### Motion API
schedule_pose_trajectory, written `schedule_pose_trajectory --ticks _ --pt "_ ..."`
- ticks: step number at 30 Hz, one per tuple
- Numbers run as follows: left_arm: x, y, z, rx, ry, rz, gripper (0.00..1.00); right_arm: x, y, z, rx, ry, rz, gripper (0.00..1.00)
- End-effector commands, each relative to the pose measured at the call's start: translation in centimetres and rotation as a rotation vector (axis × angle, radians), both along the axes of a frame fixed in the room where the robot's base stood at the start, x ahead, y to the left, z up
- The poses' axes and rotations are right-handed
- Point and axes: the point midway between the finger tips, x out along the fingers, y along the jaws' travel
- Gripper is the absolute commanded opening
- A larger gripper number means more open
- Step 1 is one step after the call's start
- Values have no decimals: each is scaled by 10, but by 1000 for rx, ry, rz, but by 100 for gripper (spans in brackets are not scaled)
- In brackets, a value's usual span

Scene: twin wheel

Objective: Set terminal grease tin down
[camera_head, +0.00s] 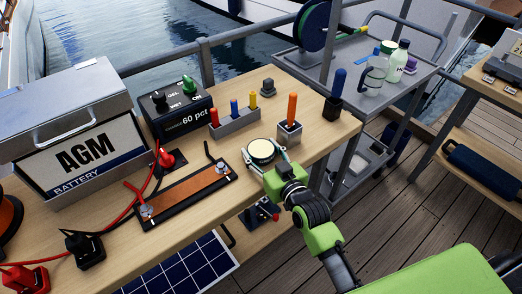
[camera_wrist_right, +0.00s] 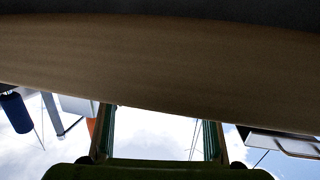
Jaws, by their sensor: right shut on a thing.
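The grease tin (camera_head: 261,151) is a small round tin with a pale cream top and a dark rim. It is at the front edge of the wooden bench (camera_head: 190,222) in the head view. My right gripper (camera_head: 264,157) is shut on it, with a finger on either side. I cannot tell whether the tin's base touches the bench. In the right wrist view, my fingers (camera_wrist_right: 158,135) show at the bottom, and a broad tan surface with a dark band hides what lies beyond. My left gripper is not in view.
A copper-coloured strip on a black base (camera_head: 185,195) lies left of the tin. An orange-handled tool in a holder (camera_head: 290,128) stands close on the right. A grey rack of coloured tools (camera_head: 235,122) is behind. The AGM battery (camera_head: 85,155) fills the left side.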

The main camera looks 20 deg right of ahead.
Motion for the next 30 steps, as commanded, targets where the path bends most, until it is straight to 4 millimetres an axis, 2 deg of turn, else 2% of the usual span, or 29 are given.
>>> schedule_pose_trajectory --ticks 1,8,20,24,30 --pt "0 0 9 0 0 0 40 0 0 10 0 -4 0 19" --pt "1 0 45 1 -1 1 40 -1 2 39 1 -3 1 19" --pt "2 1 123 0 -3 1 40 -42 31 98 2 -1 0 19" --pt "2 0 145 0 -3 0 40 -69 50 108 5 2 0 19" --pt "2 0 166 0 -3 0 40 -96 70 121 2 0 0 19"
